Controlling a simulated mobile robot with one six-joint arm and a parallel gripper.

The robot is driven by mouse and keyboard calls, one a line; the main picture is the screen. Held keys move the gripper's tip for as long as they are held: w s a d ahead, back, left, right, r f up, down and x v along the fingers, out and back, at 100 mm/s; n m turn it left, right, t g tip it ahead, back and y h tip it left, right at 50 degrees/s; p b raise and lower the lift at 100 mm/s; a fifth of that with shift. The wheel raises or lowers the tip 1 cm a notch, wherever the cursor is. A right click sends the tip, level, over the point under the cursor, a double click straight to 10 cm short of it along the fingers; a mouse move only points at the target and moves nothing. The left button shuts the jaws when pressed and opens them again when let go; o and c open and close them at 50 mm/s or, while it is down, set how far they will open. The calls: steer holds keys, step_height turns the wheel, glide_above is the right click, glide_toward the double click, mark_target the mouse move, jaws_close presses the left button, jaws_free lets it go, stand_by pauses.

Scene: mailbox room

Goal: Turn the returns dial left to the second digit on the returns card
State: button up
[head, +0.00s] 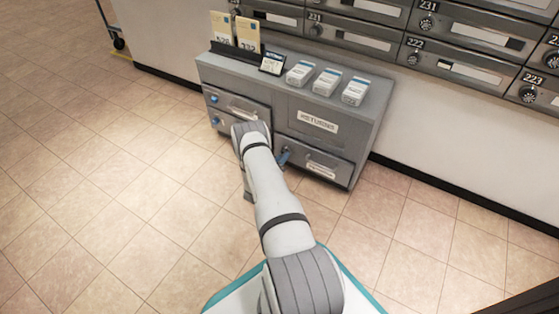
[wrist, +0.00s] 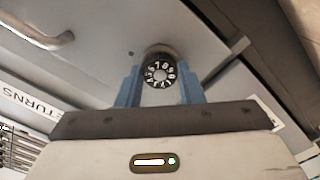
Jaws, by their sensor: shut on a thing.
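The returns dial (wrist: 160,73) is a black round dial with white digits, set on the grey front of the cabinet. In the wrist view my gripper (wrist: 161,88) has its blue fingers on either side of the dial, shut on it. In the head view the gripper (head: 284,157) shows only as a bit of blue beside my arm, at the lower drawer, and the dial is hidden. Two yellow-and-white cards, a left one (head: 221,27) and a right one (head: 247,34), stand in a black holder on the cabinet top. Their digits are too small to read surely.
The grey cabinet (head: 260,88) bears a RETURNS plate (head: 318,121) and a handled drawer (head: 250,107) at upper left. Several white boxes (head: 327,82) and a small black-framed sign (head: 272,63) stand on top. Mailboxes (head: 450,45) line the wall behind.

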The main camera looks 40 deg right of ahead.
steer(key=n, duration=1)
steer(key=shift+s+d, duration=0.2)
steer(key=shift+s, duration=0.1)
steer(key=shift+n, duration=0.3)
steer(key=o, duration=1)
steer(key=shift+w, duration=0.1)
steer(key=shift+a, duration=0.1)
